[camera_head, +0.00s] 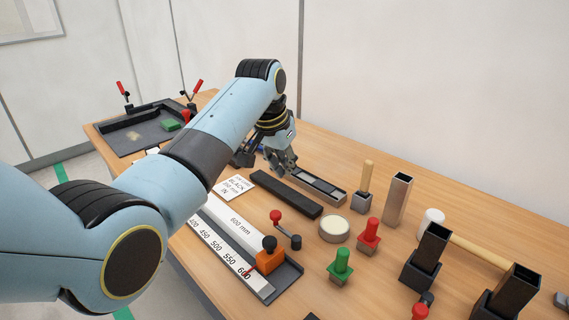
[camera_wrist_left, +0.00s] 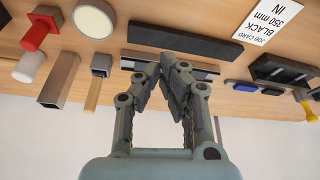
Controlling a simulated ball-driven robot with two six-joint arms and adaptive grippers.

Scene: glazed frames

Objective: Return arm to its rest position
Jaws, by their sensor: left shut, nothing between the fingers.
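My left arm comes in from the left and reaches over the wooden bench. My left gripper (camera_head: 287,168) is over the bench, close to a narrow grey tray (camera_head: 334,195) holding dark pieces. In the left wrist view the fingers (camera_wrist_left: 170,62) meet at their tips with nothing between them. The tray (camera_wrist_left: 205,70) shows behind the fingers, partly hidden by them. A long black bar (camera_head: 285,194) lies beside the tray, and it also shows in the left wrist view (camera_wrist_left: 186,40). My right gripper is not seen.
A job card (camera_head: 233,187) reads BLACK 350 mm IN. A measuring rule (camera_head: 215,242) with an orange stop (camera_head: 264,262) lies in front. Red (camera_head: 369,234) and green (camera_head: 342,264) stamps, a round tin (camera_head: 334,228), and upright tubes (camera_head: 397,200) crowd the right. A dark fixture (camera_head: 130,145) stands far left.

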